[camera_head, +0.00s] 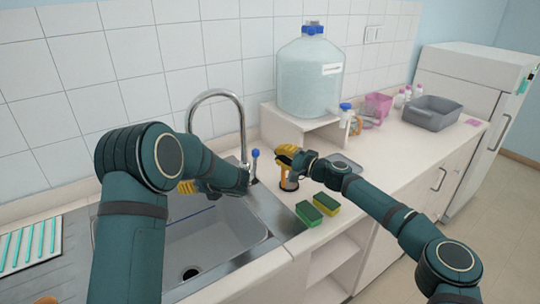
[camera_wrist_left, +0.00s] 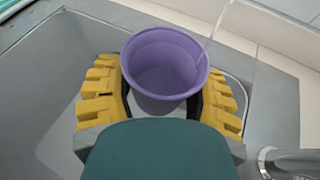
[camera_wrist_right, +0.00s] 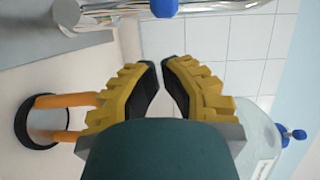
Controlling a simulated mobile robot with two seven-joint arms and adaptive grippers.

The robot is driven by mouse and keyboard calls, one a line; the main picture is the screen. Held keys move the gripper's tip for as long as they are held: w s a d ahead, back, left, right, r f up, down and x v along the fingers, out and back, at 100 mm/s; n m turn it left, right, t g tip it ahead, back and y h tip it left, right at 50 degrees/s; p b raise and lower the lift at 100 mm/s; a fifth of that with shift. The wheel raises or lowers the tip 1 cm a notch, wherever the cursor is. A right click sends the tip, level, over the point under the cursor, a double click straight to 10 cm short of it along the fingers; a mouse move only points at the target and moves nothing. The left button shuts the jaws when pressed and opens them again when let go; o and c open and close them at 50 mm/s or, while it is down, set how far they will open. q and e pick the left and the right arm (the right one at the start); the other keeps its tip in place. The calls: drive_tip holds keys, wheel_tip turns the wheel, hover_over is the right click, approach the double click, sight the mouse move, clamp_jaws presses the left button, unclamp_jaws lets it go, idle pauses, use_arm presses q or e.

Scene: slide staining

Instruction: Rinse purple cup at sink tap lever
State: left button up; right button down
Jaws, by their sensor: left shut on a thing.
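My left gripper (camera_wrist_left: 164,95) is shut around the purple cup (camera_wrist_left: 165,62), with one finger on each side of it, over the sink basin (camera_head: 215,232). In the head view my arm hides the cup. The cup's mouth faces the left wrist camera. A thin clear streak, which looks like water, meets its right rim. The arched tap (camera_head: 243,118) stands behind the basin, its spout above my left gripper. The blue-tipped tap lever (camera_head: 255,154) is right of the tap. My right gripper (camera_wrist_right: 159,62) is empty, fingertips nearly together, just right of the lever and apart from it.
A small stand with orange legs and a dark base (camera_wrist_right: 38,122) is close to my right gripper. Two sponges (camera_head: 309,214) (camera_head: 327,204) lie on the counter. A large water jug (camera_head: 310,80) stands on a white shelf behind. A grey tub (camera_head: 432,112) is farther right.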

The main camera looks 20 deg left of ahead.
sight(254, 166)
drive_tip(key=s+d+m+t+h, duration=0.1)
drive_tip(key=s+d+m+t, duration=0.2)
drive_tip(key=d, duration=0.3)
drive_tip(key=shift+s+d+f+h, duration=0.15)
drive_tip(key=shift+s+d+h, duration=0.15)
drive_tip(key=shift+d, duration=0.1)
idle(0.3)
drive_tip(key=w+a, duration=0.3)
drive_tip(key=a, duration=0.8)
idle(0.3)
drive_tip(key=shift+w, duration=0.1)
